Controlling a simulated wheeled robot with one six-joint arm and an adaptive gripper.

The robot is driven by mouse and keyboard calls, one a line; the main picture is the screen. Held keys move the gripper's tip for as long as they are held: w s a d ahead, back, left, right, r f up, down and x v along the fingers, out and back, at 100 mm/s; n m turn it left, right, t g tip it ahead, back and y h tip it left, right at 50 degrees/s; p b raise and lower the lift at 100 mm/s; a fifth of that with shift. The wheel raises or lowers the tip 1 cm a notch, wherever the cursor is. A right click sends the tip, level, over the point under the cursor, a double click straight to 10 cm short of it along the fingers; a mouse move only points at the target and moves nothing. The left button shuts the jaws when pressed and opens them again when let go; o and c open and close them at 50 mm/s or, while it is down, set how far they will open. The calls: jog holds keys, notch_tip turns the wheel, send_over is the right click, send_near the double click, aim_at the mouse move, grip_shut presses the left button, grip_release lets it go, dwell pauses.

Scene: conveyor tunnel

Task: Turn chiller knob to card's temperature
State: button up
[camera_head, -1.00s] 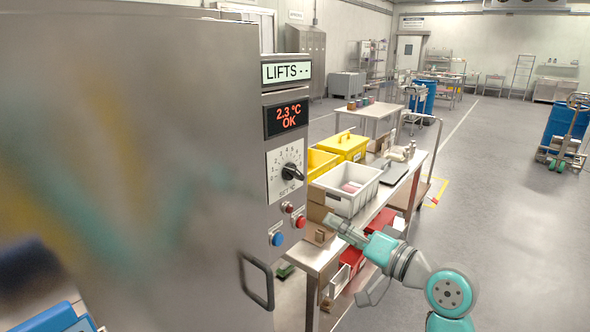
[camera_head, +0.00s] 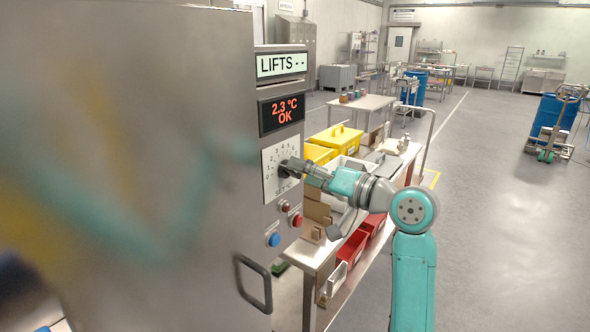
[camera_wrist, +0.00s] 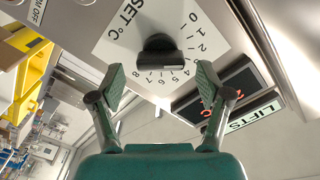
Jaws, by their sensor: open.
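The chiller's black knob (camera_wrist: 160,52) sits on a white SET °C dial plate (camera_wrist: 122,38) with numbers around it. In the wrist view, my gripper (camera_wrist: 159,84) is open, its two fingers spread on either side of the knob's near end. In the head view, my gripper (camera_head: 290,168) is at the dial plate (camera_head: 270,178) and hides most of the knob. The display (camera_head: 282,112) above reads 2.3 °C OK. I see no card that gives a temperature.
A LIFTS sign (camera_head: 281,65) is above the display. A red button (camera_head: 296,221) and a blue button (camera_head: 273,240) are below the dial. The door handle (camera_head: 252,284) sticks out lower down. A steel cart (camera_head: 314,258) with yellow and red bins stands right beside the chiller.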

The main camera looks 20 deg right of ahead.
jog(key=shift+x, duration=1.35)
jog(key=c, duration=1.2)
jog(key=shift+o, duration=0.2)
jog(key=m, duration=0.4)
jog(key=shift+f, duration=0.1)
jog(key=m, duration=0.4)
jog(key=shift+f+m, duration=0.15)
jog(key=shift+m, duration=0.15)
